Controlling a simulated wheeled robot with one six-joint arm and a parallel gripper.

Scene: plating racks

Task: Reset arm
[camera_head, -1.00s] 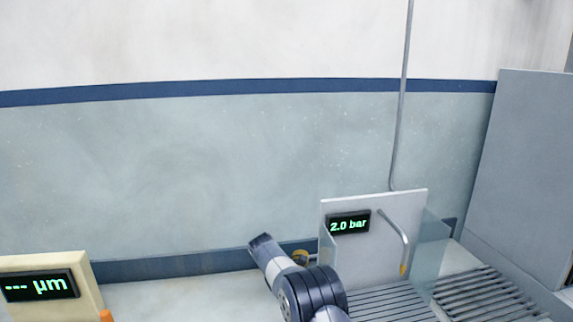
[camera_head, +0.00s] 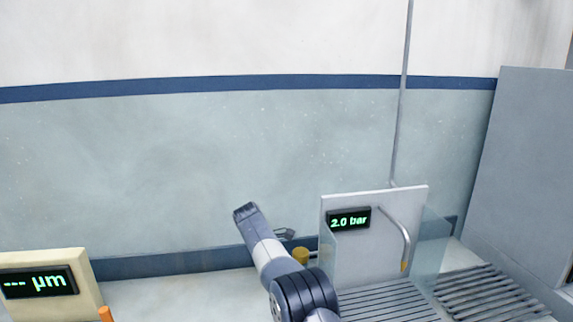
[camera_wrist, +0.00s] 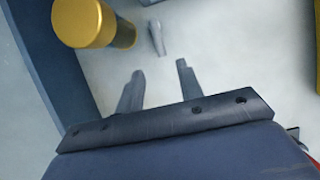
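My gripper (camera_wrist: 158,82) is open in the wrist view, its two dark fingers apart with nothing between them. In the head view it shows small and dark (camera_head: 285,234) beside my arm, in front of the lower wall. A gold cylinder (camera_wrist: 88,22) is ahead and left of the fingers in the wrist view. It shows in the head view as a yellow piece (camera_head: 300,256) just below the gripper. A small grey elongated piece (camera_wrist: 157,38) is beyond the fingertips on the pale surface, apart from them.
A station with a "2.0 bar" display (camera_head: 349,219), a bent nozzle (camera_head: 406,245) and clear side panels stands right of my arm. Slatted racks (camera_head: 485,293) lie at right by a tall grey cabinet (camera_head: 530,170). A beige gauge box (camera_head: 85,285) stands at left.

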